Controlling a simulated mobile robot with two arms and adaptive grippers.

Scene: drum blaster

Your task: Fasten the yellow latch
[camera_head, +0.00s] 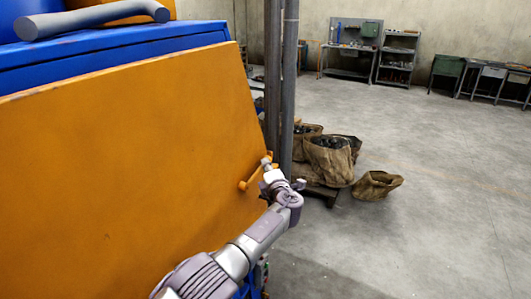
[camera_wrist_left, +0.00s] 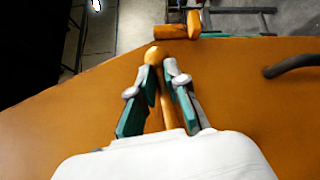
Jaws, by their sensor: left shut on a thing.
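The yellow latch (camera_head: 250,179) is an orange-yellow bar handle near the right edge of the large orange panel (camera_head: 130,190). My left gripper (camera_head: 268,168) is at the latch, with its arm coming up from below. In the left wrist view the gripper (camera_wrist_left: 161,85) has its fingers on either side of the latch bar (camera_wrist_left: 154,58) and is shut on it. The bar's rounded end sticks out past the fingertips. A short orange cylindrical piece (camera_wrist_left: 178,32) lies beyond the bar's end at the panel edge. My right gripper is not in view.
The orange panel belongs to a blue machine (camera_head: 120,50). Dark vertical posts (camera_head: 289,80) stand just beyond the latch. Brown sacks (camera_head: 330,158) sit on a low pallet behind them. Open concrete floor (camera_head: 430,200) lies to the right, with workbenches (camera_head: 350,60) far back.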

